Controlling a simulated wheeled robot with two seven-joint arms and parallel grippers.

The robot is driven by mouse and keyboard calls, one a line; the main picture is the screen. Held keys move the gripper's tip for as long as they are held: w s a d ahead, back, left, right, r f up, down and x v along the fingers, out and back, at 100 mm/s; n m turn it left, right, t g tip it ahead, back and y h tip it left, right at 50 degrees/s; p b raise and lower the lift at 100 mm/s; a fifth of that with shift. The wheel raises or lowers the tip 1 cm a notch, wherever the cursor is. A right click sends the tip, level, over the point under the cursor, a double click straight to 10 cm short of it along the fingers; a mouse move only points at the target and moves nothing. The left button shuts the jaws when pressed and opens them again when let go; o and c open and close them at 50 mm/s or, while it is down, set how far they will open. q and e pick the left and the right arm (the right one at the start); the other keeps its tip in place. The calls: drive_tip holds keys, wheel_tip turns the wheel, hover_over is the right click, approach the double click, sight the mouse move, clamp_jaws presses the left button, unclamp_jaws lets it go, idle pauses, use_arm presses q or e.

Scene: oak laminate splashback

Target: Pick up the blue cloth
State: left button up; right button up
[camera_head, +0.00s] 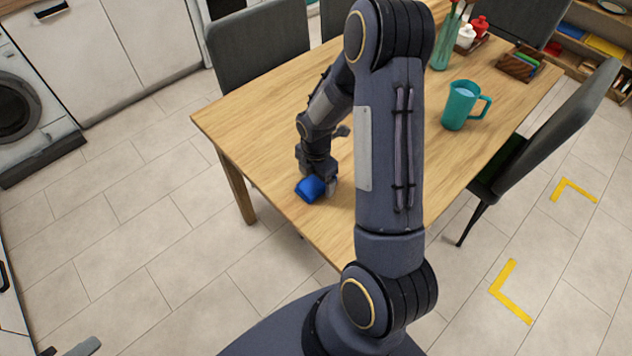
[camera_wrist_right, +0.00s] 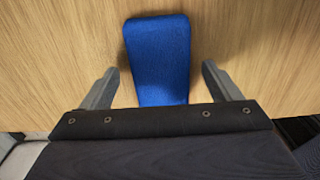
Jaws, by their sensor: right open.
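The blue cloth (camera_head: 310,188) lies as a small folded block near the front edge of the wooden table, at the left of my right arm. In the right wrist view the cloth (camera_wrist_right: 158,55) lies between the two fingers, with bare wood showing on both sides of it. My right gripper (camera_wrist_right: 160,70) is open around the cloth, and neither finger touches it. In the head view the right gripper (camera_head: 321,184) is low over the table and hides part of the cloth. A grey tip at the bottom left edge (camera_head: 80,348) seems to be my left gripper, mostly cut off.
The wooden table (camera_head: 255,120) is clear to the left. A teal mug (camera_head: 460,105), a green vase (camera_head: 445,50), red and white shakers (camera_head: 474,33) and a wooden box (camera_head: 517,65) stand farther back. Dark chairs (camera_head: 258,45) stand around the table. My right arm hides the table's middle.

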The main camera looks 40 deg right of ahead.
sight(316, 180)
drive_tip(key=shift+c, duration=0.4)
drive_tip(key=c, duration=1)
drive_tip(key=shift+r, duration=0.1)
drive_tip(key=shift+r, duration=0.3)
wheel_tip(316, 180, up, 2)
drive_tip(key=shift+w+r, duration=0.1)
drive_tip(key=shift+r, duration=0.05)
drive_tip(key=s+r+b, duration=0.1)
drive_tip(key=s+r, duration=0.8)
drive_tip(key=s, duration=0.5)
drive_tip(key=shift+d+r, duration=0.15)
drive_tip(key=shift+r, duration=0.25)
drive_tip(key=shift+s, duration=0.1)
